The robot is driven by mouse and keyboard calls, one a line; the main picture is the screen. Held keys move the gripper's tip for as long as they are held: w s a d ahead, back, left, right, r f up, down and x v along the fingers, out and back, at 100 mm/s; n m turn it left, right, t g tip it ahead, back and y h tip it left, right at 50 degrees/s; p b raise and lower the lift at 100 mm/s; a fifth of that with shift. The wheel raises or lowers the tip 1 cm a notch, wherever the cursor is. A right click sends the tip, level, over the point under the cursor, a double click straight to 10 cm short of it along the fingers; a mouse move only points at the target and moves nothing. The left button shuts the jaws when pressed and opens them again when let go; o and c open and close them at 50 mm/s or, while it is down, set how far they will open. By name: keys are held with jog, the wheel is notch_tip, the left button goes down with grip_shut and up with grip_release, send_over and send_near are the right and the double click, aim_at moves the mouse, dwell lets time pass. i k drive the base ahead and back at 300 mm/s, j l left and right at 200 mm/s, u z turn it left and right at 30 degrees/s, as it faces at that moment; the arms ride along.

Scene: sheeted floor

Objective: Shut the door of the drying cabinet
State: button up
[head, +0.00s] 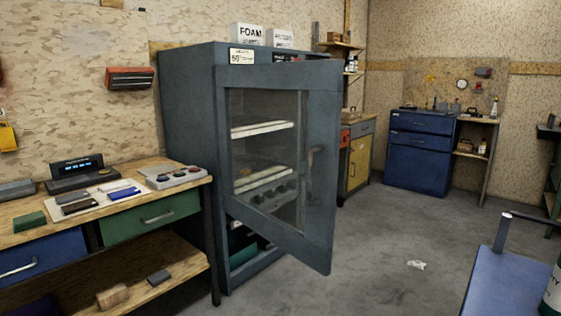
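The drying cabinet (189,150) is a tall blue-grey metal cabinet against the back wall. Its door (320,190) has a large window and stands partly open, swung out towards me. The door's free edge is apart from the cabinet frame. A handle (310,165) shows on the door, right of the window. Pale shelves (262,128) show inside, through the window. The lower left of the interior is visible past the door's slanted bottom edge. My gripper is not in view.
A wooden workbench (190,176) with drawers stands close left of the cabinet. A blue surface (500,290) with a metal rail is at the lower right. The grey floor (385,245) right of the door is mostly clear, with a crumpled white scrap (416,265).

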aim_at(323, 79)
jog(key=i+j+z, duration=0.35)
jog(key=i+j, duration=0.25)
jog(key=j, duration=0.3)
